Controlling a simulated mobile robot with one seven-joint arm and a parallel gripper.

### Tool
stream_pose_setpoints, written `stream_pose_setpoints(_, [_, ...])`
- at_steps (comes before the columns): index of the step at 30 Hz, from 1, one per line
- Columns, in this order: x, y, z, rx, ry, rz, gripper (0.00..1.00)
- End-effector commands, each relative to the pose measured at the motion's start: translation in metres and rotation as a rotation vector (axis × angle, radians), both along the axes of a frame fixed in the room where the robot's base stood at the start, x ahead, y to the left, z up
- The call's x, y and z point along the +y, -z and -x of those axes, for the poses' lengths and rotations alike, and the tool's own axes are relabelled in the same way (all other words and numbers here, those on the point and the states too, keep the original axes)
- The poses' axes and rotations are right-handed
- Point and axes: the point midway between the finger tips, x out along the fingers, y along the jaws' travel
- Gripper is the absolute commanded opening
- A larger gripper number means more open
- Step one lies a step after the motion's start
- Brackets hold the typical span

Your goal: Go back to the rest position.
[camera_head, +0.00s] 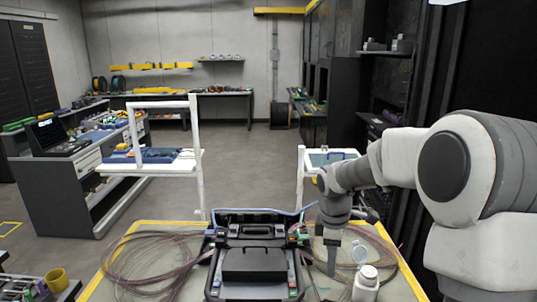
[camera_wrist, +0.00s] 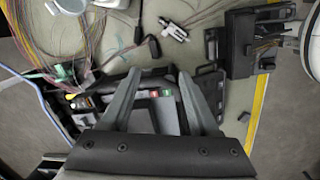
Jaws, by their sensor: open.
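My gripper (camera_head: 332,262) points down over the right part of the work table (camera_head: 410,290), just right of the black splicer case (camera_head: 254,262). In the wrist view my gripper (camera_wrist: 160,76) has its two fingers well apart, with nothing held between them. The splicer (camera_wrist: 165,112) shows below and between the fingers, partly hidden by them. My arm comes in from the right side of the head view. Whether the fingertips touch anything cannot be told.
A white bottle (camera_head: 366,284) stands close right of my gripper. Loose cable coils lie left (camera_head: 150,262) and right of the case. A blue cable (camera_head: 285,212) runs behind it. Benches (camera_head: 75,165) stand farther back, with open floor (camera_head: 255,160) between.

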Motion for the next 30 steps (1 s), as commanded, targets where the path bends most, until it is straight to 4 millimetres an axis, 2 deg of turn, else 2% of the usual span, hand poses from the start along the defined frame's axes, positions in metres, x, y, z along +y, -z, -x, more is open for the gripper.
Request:
stream_pose_setpoints(1, [0.001,-0.015,0.010,-0.024,0.044,0.009,0.62])
stream_pose_setpoints(6, [0.003,-0.053,0.044,-0.092,0.214,0.011,0.62])
stream_pose_setpoints(15, [0.006,-0.103,0.111,-0.221,0.520,-0.039,0.62])
stream_pose_setpoints(22, [0.009,-0.125,0.164,-0.311,0.757,-0.131,0.62])
stream_pose_setpoints(30, [0.014,-0.133,0.225,-0.386,1.023,-0.291,0.62])
